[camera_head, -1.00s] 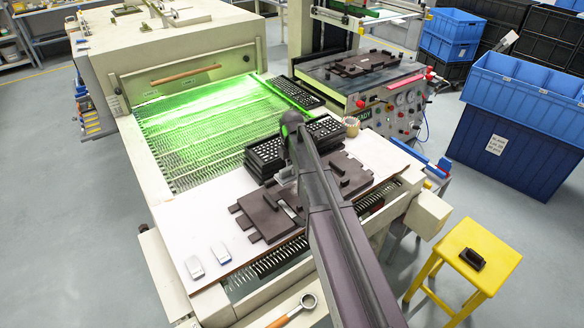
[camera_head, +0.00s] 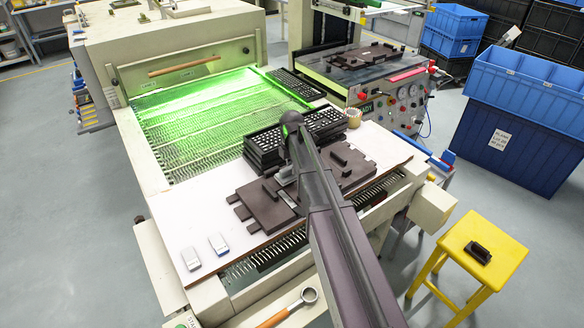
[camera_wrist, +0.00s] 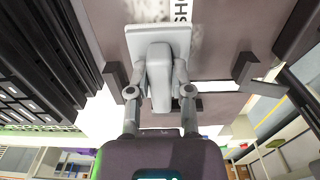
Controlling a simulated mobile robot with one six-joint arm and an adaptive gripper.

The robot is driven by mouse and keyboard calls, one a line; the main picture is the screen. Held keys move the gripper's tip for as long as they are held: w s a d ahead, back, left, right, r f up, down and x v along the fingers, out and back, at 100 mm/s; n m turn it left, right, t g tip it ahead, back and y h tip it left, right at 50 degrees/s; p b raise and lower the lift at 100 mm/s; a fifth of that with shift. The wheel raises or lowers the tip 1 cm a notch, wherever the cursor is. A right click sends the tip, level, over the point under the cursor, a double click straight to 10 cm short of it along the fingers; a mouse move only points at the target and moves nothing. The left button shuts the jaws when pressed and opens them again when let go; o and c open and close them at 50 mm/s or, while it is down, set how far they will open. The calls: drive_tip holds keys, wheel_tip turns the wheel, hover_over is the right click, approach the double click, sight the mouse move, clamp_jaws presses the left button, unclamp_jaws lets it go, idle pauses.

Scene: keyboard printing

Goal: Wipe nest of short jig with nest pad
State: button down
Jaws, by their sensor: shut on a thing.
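My gripper (camera_wrist: 159,78) is shut on a pale grey pad with a flat, wide head (camera_wrist: 158,38) in the wrist view. The pad is over a dark brown jig surface (camera_wrist: 222,40), with the large letters "SH" partly visible beside the pad. I cannot tell whether the pad touches the nest. In the head view, two dark brown jigs lie side by side on the white table: a left one (camera_head: 262,207) and a right one (camera_head: 352,176).
A stack of black keyboard trays (camera_head: 262,150) stands close behind the jigs; it also shows in the wrist view (camera_wrist: 40,60). The white tabletop (camera_head: 200,215) is clear at left.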

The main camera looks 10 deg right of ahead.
drive_tip(key=shift+f+b, duration=0.65)
idle(0.7)
drive_tip(key=shift+d, duration=0.1)
drive_tip(key=shift+w+d+r, duration=0.1)
drive_tip(key=shift+w+d, duration=0.2)
drive_tip(key=shift+d, duration=0.3)
drive_tip(key=shift+w+d+r, duration=0.1)
drive_tip(key=shift+w+d, duration=0.15)
drive_tip(key=shift+d, duration=0.35)
drive_tip(key=shift+d, duration=0.1)
drive_tip(key=shift+w+d+f, duration=0.1)
drive_tip(key=shift+w+d, duration=0.15)
drive_tip(key=shift+d, duration=0.35)
drive_tip(key=shift+w+d+f, duration=0.1)
drive_tip(key=shift+w+d, duration=0.15)
drive_tip(key=shift+d, duration=0.3)
drive_tip(key=shift+w+d, duration=0.25)
drive_tip(key=shift+d, duration=0.4)
drive_tip(key=shift+w+d, duration=0.25)
drive_tip(key=shift+d, duration=0.4)
